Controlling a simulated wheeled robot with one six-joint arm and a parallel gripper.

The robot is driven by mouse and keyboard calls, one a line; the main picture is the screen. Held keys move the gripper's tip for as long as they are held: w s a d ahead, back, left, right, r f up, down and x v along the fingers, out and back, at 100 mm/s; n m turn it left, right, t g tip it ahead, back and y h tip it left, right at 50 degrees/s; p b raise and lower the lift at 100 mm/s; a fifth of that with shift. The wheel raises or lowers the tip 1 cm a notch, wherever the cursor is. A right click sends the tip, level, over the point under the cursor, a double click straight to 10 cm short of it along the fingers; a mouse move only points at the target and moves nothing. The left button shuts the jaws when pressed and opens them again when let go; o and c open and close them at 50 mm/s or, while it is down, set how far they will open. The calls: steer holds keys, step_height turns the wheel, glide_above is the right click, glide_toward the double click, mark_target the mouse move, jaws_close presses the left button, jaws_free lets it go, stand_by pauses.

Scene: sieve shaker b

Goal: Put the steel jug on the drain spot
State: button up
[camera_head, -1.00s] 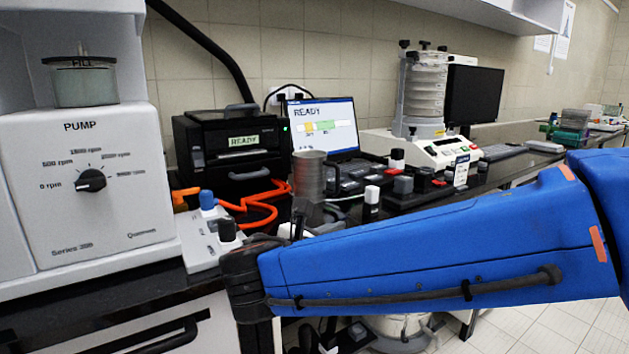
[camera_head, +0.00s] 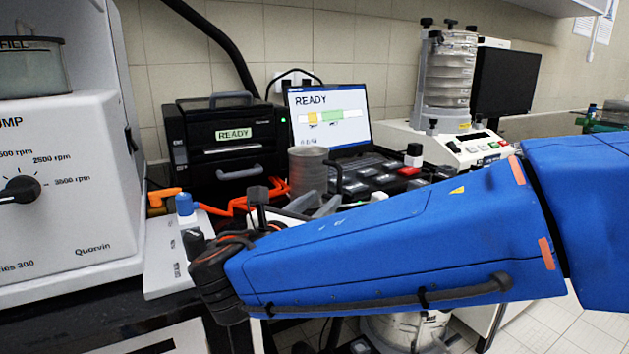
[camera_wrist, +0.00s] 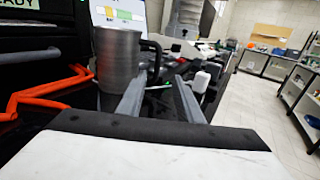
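The steel jug (camera_head: 308,170) is a ribbed grey metal cylinder with a dark handle on its right side. It stands upright on the dark bench in front of the laptop. It also shows in the wrist view (camera_wrist: 117,62), left of centre. My gripper (camera_head: 314,206) is in front of the jug, its lower part partly hidden by my blue arm. In the wrist view my gripper (camera_wrist: 160,98) has its two grey fingers apart with nothing between them. The left finger overlaps the jug's lower right side in the picture; contact cannot be told. I cannot make out a drain spot.
A white pump (camera_head: 65,190) stands at the left. A black printer-like box (camera_head: 225,145) reading READY and a laptop (camera_head: 330,120) are behind the jug. Orange tubing (camera_wrist: 40,90) lies left of the jug. A sieve shaker (camera_head: 447,90) stands at the back right.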

mark_target(340, 186)
steer(key=x, duration=0.9)
steer(key=shift+w+d, duration=0.15)
steer(key=shift+w, duration=0.15)
steer(key=shift+a+x, duration=0.15)
steer(key=shift+x, duration=1.2)
steer(key=shift+a+x, duration=0.15)
steer(key=shift+x, duration=1.2)
steer(key=shift+w, duration=0.1)
steer(key=shift+c, duration=0.6)
jaws_close()
